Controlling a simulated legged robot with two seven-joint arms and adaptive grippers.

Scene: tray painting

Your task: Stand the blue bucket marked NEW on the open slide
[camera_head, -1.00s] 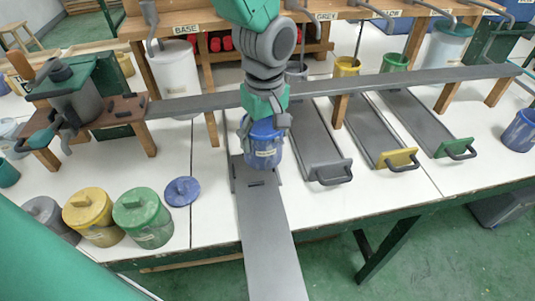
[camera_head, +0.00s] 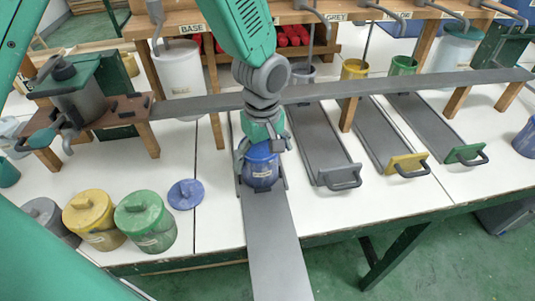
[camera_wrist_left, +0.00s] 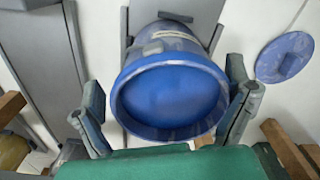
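The blue bucket (camera_head: 261,170) stands upright on the pulled-out grey slide (camera_head: 272,245), near its inner end. Its pale label shows, but the writing is too small to read. My left gripper (camera_head: 262,178) is over it, with one finger on each side. In the left wrist view, I look down on the blue bucket (camera_wrist_left: 172,98), and the spread fingers (camera_wrist_left: 168,112) stand a little apart from its walls. The left gripper looks open. My right gripper is not in view.
Closed slides with grey (camera_head: 340,177), yellow (camera_head: 408,164) and green (camera_head: 466,153) handles lie to the right. Yellow (camera_head: 95,220) and green (camera_head: 145,222) lidded pots and a blue lid (camera_head: 186,194) are at left. A grey rail (camera_head: 400,82) runs behind the bucket.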

